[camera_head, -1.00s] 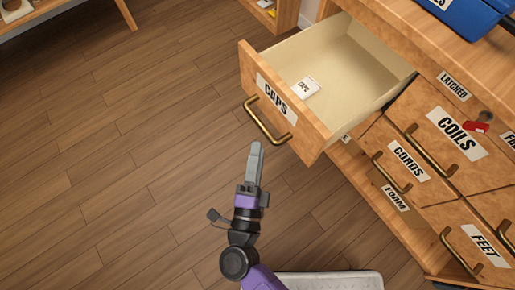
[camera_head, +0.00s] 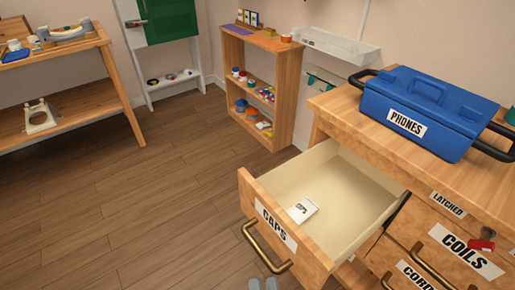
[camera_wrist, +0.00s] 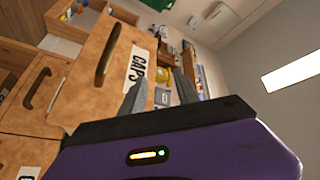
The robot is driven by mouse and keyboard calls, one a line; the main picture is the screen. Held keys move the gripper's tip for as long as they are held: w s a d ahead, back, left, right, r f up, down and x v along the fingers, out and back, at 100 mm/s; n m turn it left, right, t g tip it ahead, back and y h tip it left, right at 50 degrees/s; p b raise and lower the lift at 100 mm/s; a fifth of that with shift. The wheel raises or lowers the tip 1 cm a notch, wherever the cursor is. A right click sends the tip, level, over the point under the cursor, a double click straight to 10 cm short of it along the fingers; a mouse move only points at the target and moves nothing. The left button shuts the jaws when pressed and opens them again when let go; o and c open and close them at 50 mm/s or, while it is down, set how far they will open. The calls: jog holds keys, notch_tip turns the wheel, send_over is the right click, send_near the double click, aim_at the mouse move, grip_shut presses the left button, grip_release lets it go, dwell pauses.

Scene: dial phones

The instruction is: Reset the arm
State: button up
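My gripper (camera_head: 263,284) shows only as two grey fingertips at the bottom edge of the head view, in front of the CAPS drawer. In the wrist view my gripper (camera_wrist: 160,98) has its two fingers apart with nothing between them. The wooden CAPS drawer (camera_head: 290,236) is pulled open, with a brass handle on its front. A small white labelled item (camera_head: 302,210) lies inside it. In the wrist view the CAPS drawer front (camera_wrist: 90,85) appears tilted, beyond and left of the fingers. The rest of my arm is out of the head view.
A blue PHONES toolbox (camera_head: 425,108) stands on the wooden cabinet top. The COILS drawer (camera_head: 455,252) and the others below look shut. A small shelf (camera_head: 232,60) with colored items stands by the back wall. Wooden floor (camera_head: 150,205) left of the drawer is clear.

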jog(key=s+d+r+n+g+h, duration=0.25)
jog(key=s+d+n+g, duration=0.5)
jog(key=s+d, duration=1.05)
notch_tip(320, 180, up, 22)
jog(key=n+t+p, duration=0.1)
jog(key=p, duration=2.1)
jog(key=shift+w+d+t+p, duration=0.25)
jog(key=shift+w+t+p, duration=0.05)
jog(key=shift+t, duration=0.05)
